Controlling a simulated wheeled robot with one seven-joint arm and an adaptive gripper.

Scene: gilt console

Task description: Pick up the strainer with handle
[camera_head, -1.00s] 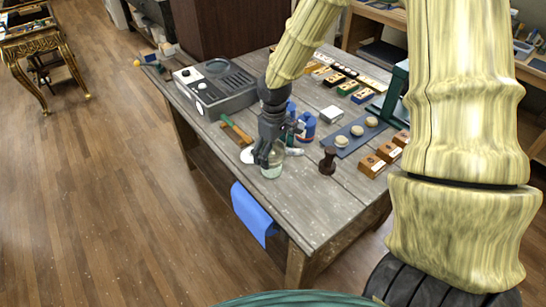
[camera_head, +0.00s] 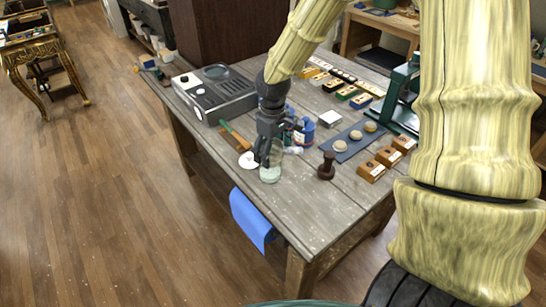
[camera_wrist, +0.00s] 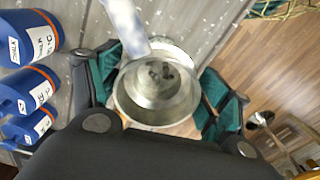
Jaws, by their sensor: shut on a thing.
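My gripper (camera_head: 266,155) points down near the table's front left edge. Its fingers are shut on a round, grey, partly see-through vessel, which I take to be the strainer (camera_head: 270,173). In the wrist view the strainer (camera_wrist: 155,95) shows as an open metallic-looking bowl with dark spots at its bottom, between the two green finger pads. I cannot make out its handle. It looks upright, at or just above the tabletop; I cannot tell which.
On the wooden table (camera_head: 318,215), a white tube (camera_head: 293,150) and blue bottles (camera_head: 303,132) stand close to the right. A white disc (camera_head: 247,160) lies to the left. A dark spool (camera_head: 326,167) stands farther right. Blue cloth (camera_head: 250,220) hangs at the front edge.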

